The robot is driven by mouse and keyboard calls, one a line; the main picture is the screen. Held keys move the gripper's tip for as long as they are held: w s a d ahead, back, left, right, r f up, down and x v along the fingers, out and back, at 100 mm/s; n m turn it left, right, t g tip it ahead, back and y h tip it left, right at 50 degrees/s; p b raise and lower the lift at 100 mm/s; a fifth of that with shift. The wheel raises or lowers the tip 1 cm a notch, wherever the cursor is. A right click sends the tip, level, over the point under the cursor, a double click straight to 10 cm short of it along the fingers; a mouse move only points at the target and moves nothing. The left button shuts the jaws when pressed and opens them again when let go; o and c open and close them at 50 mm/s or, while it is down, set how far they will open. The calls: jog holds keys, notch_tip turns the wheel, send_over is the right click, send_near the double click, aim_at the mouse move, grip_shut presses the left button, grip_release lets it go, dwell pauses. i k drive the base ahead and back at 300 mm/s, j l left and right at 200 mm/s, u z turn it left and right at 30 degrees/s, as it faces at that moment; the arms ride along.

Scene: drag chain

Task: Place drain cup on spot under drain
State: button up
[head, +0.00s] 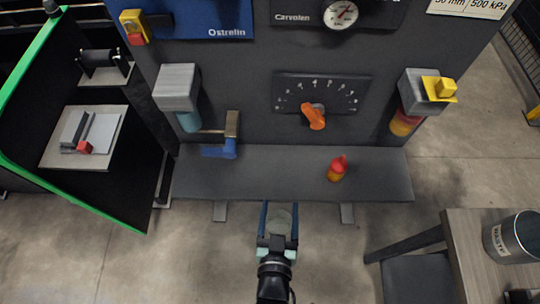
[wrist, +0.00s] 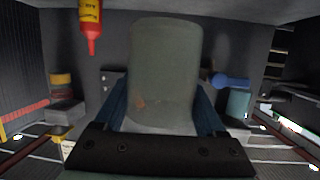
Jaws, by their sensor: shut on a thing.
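The drain cup is a translucent grey-green cup (wrist: 163,65). My gripper (head: 278,222) is shut on it, with one blue finger on each side of the cup. In the head view the cup (head: 280,218) is in front of the grey shelf's (head: 290,165) near edge. A blue drain fitting (head: 229,149) with a brownish bar is low on the panel, to the left of my gripper. A blue patch (head: 211,152) lies beside it at the back of the shelf; I cannot tell whether it is the spot. The fitting also shows in the wrist view (wrist: 231,80).
A red and yellow bottle (head: 337,169) stands on the shelf's right part. Grey filter units (head: 178,88) and (head: 424,95) stick out from the panel above both shelf ends. The middle of the shelf is clear. A table with a metal bucket (head: 515,238) stands at right.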

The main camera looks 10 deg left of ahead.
aim_at(238, 160)
jog(key=j+z, duration=0.4)
jog(key=j, duration=0.15)
jog(key=k+j+z, duration=0.1)
jog(key=j+z, duration=0.3)
jog(key=k+j+z, duration=0.15)
jog(key=j+z, duration=0.25)
jog(key=j, duration=0.2)
jog(key=k+j, duration=0.15)
jog(key=j, duration=0.25)
jog(key=k+j, duration=0.15)
jog(key=j, duration=0.25)
jog(key=k+j+z, duration=0.1)
jog(key=j, duration=0.3)
jog(key=k+j, duration=0.2)
jog(key=j, duration=0.2)
jog(key=i+j, duration=0.15)
jog(key=i, duration=0.7)
